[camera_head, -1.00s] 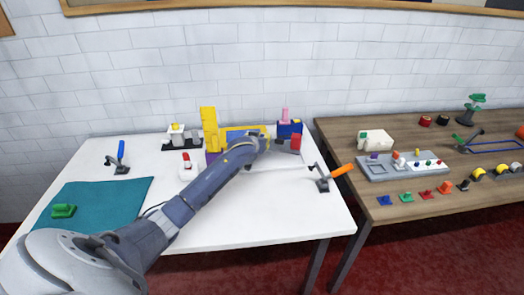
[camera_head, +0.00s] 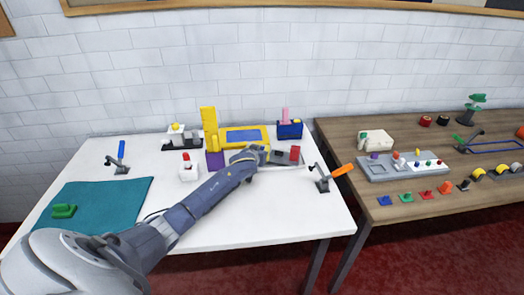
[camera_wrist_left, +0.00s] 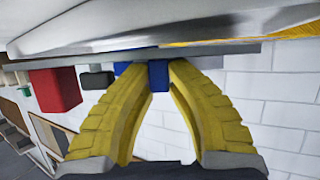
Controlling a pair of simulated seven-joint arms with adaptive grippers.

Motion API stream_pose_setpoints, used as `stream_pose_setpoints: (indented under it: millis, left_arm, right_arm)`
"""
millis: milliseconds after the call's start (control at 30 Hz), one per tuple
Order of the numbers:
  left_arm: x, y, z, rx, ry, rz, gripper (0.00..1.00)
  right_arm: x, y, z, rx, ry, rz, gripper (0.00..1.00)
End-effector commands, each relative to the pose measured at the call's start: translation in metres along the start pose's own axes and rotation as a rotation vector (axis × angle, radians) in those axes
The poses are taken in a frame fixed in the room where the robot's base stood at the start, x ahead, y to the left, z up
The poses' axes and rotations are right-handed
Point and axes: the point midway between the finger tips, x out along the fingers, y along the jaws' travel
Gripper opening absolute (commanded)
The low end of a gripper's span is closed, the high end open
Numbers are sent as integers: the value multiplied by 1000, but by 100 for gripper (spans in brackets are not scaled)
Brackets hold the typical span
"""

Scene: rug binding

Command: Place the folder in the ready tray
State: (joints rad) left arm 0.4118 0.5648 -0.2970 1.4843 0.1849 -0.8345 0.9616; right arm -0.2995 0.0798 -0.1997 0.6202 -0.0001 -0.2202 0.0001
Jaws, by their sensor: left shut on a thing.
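What I take to be the folder is a flat grey piece (camera_head: 284,157) with a red block (camera_head: 295,152) and a dark block on it. My left gripper (camera_head: 250,154) reaches its left end and hides part of it. In the left wrist view, the yellow fingers (camera_wrist_left: 156,66) are shut on a small blue block (camera_wrist_left: 158,76) at a grey plate; the red block (camera_wrist_left: 55,90) is beside them. A pale thin-edged surface, perhaps the ready tray (camera_head: 296,167), lies below the grey piece; I cannot tell whether they touch. My right gripper is not in view.
A yellow-framed blue panel (camera_head: 243,135) and a blue box (camera_head: 290,130) stand behind. Orange-handled (camera_head: 341,171) and blue-handled (camera_head: 121,150) clamps stand at the sides. A teal mat (camera_head: 105,205) lies left. The white table's front right is clear.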

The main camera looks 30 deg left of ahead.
Motion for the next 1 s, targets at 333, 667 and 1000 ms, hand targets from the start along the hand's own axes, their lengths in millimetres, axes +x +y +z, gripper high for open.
stream_pose_setpoints:
  millis: [333,667,1000]
  left_arm:
    - [2,0,4,-3,2,0,0]
    - [2,0,6,0,0,0,35]
    - [-10,0,0,0,0,0,35]
  right_arm:
    - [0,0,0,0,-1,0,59]
    - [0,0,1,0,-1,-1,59]
    - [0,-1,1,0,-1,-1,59]
